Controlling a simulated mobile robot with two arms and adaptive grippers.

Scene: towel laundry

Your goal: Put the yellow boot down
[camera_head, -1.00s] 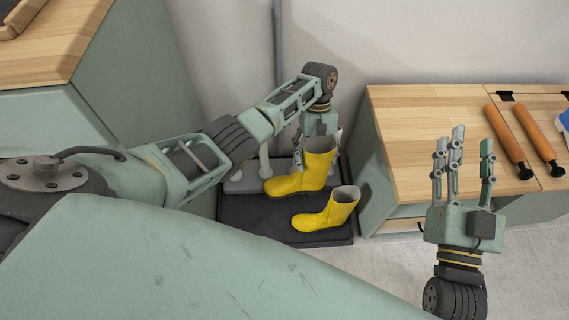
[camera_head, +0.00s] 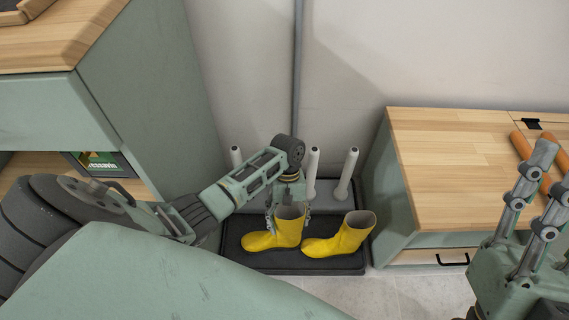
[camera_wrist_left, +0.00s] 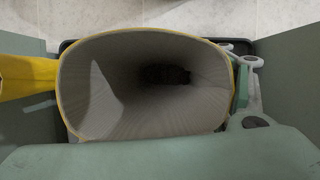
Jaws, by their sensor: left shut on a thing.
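My left gripper (camera_head: 287,203) is shut on the top of a yellow boot (camera_head: 268,240), with fingers at the sides of its shaft. The held boot is upright, toe to the left, and its sole appears to be at the black tray (camera_head: 300,265); I cannot tell whether it touches. In the left wrist view its open top (camera_wrist_left: 140,95) fills the middle. The other yellow boot (camera_head: 345,236) stands on the tray just to the right, toe close to the held boot's heel. My right gripper (camera_head: 555,172) is at the right edge, partly cut off, fingers extended and empty.
A green cabinet (camera_head: 150,95) is to the left. The wall is close behind.

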